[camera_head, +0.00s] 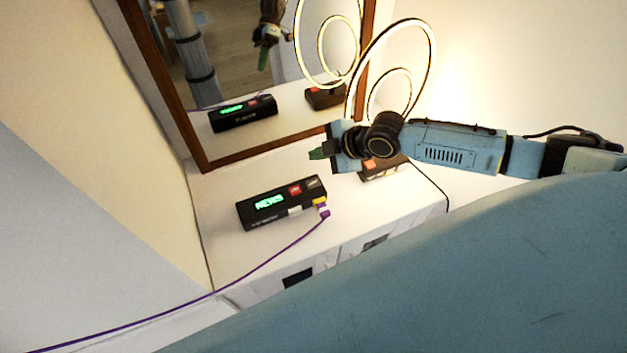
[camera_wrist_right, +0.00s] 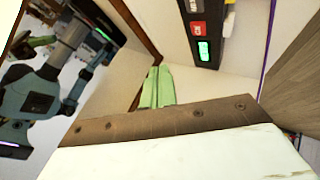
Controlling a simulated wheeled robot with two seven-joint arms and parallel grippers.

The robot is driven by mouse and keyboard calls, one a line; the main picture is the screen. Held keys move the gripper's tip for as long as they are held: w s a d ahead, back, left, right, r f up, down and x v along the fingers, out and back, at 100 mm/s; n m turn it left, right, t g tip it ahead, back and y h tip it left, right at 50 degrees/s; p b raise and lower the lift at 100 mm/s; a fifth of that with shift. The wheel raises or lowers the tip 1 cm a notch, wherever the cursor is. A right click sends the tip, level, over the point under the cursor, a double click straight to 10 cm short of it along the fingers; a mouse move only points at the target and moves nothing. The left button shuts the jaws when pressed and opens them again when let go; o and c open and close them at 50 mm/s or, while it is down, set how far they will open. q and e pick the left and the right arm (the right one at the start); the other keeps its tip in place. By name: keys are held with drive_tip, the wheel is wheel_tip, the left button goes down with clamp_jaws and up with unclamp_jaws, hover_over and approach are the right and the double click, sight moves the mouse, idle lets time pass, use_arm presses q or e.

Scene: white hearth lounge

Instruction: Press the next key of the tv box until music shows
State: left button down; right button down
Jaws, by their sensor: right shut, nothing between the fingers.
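The tv box (camera_head: 262,216) is a black box on the white surface, its green display (camera_head: 269,203) reading NEWS. A red key (camera_head: 295,189) and a dark grey key (camera_head: 314,183) sit beside the display. In the right wrist view the tv box (camera_wrist_right: 207,30) is at the top right, with its red key (camera_wrist_right: 198,28) and lit display showing. My right gripper (camera_head: 316,154) is shut and empty, above and behind the box's key end, apart from it. Its green fingers (camera_wrist_right: 157,88) are together in the wrist view. My left gripper is not in view.
A ring lamp (camera_head: 428,48) and a second dark box with an orange patch (camera_head: 371,174) stand under and beside my right arm. A wood-framed mirror (camera_head: 195,150) behind reflects both boxes. A purple cable (camera_head: 262,264) runs from the tv box to lower left.

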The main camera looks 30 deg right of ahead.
sight(318, 184)
drive_tip(key=shift+f, duration=0.1)
wheel_tip(318, 184, down, 9)
drive_tip(key=b, duration=0.7)
drive_tip(key=shift+b, duration=0.35)
idle(1.6)
drive_tip(key=shift+f+b, duration=0.25)
drive_tip(key=shift+b, duration=0.05)
drive_tip(key=shift+f+b, duration=0.4)
drive_tip(key=shift+f, duration=0.05)
idle(0.6)
drive_tip(key=shift+r, duration=0.1)
drive_tip(key=shift+r+p, duration=0.75)
drive_tip(key=shift+p, duration=0.05)
